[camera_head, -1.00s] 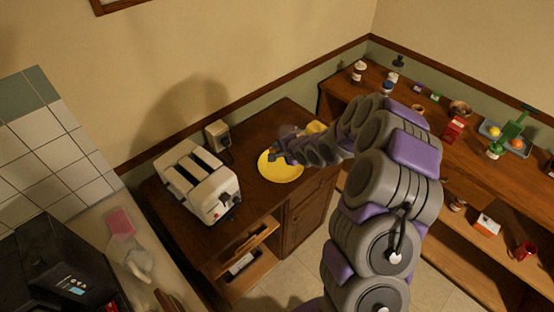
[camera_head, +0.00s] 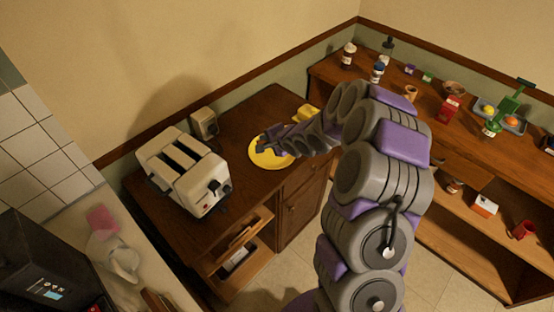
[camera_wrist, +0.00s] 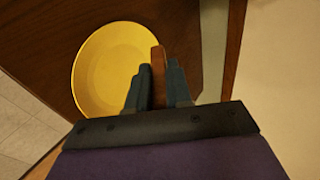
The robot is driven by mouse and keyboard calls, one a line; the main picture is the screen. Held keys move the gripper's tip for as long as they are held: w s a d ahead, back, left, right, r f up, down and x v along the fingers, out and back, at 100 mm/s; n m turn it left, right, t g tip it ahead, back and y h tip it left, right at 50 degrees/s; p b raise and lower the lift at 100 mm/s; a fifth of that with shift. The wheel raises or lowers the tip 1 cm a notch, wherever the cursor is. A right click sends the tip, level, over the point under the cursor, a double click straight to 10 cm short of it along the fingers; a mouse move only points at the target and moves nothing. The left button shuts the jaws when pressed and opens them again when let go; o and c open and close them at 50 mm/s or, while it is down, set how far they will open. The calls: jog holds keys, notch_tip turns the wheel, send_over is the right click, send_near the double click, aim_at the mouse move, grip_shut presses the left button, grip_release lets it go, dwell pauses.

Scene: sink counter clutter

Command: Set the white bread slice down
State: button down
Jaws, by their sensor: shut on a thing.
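My gripper (camera_wrist: 155,88) is shut on the white bread slice (camera_wrist: 158,72), which shows edge-on as a narrow brown strip between the two dark fingers in the wrist view. The slice stands upright between the fingers. A round yellow plate (camera_wrist: 100,72) lies on the dark wooden counter, and the slice overlaps its right edge in that view. In the head view my gripper (camera_head: 265,142) is over the yellow plate (camera_head: 272,161). The slice is too small to make out there. I cannot tell whether it touches the plate.
A white two-slot toaster (camera_head: 200,180) stands left of the plate, with a small beige box (camera_head: 204,123) behind it. A yellow object (camera_head: 307,112) lies beyond my gripper. A wooden shelf (camera_head: 440,135) with several small items stands at the right.

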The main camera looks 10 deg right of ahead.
jog(key=f+b, duration=0.1)
jog(key=f, duration=0.1)
jog(key=d+f+b, duration=0.1)
jog(key=f+b, duration=0.1)
jog(key=shift+f, duration=0.5)
jog(key=shift+a, duration=0.25)
jog(key=c, duration=1.5)
grip_release()
jog(key=shift+a, duration=0.1)
jog(key=o, duration=0.3)
jog(key=shift+d, duration=0.25)
jog(key=shift+r, duration=0.1)
